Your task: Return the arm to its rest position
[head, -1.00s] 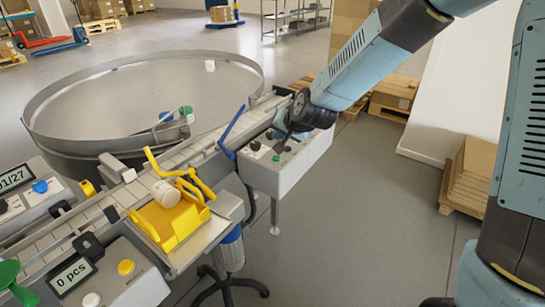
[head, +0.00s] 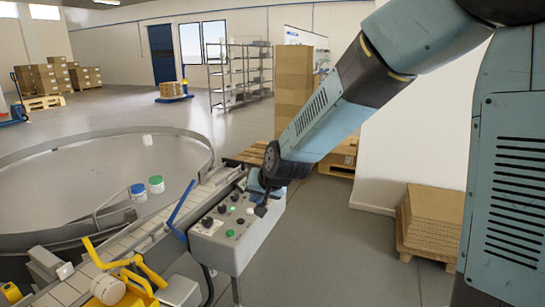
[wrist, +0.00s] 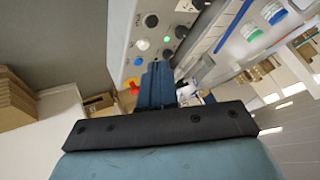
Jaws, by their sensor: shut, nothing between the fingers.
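My arm comes in from the upper right in the head view. My gripper (head: 262,208) is small and dark there, by the far right end of the grey control box, with its tips hard to make out. In the wrist view my gripper (wrist: 158,82) shows as blue fingers together, with nothing between them. The control box (head: 238,255) carries black knobs, a lit white button and a green button (head: 230,233). Its panel also shows in the wrist view (wrist: 128,58), beyond the fingers. I cannot tell whether the fingertips touch the box.
A conveyor (head: 150,232) with a blue lever (head: 180,208) runs left of the box. Behind it is a round turntable (head: 60,185) with blue- and green-lidded jars. A yellow holder (head: 135,285) is at lower left. Cardboard (head: 432,220) lies at right; the floor between is clear.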

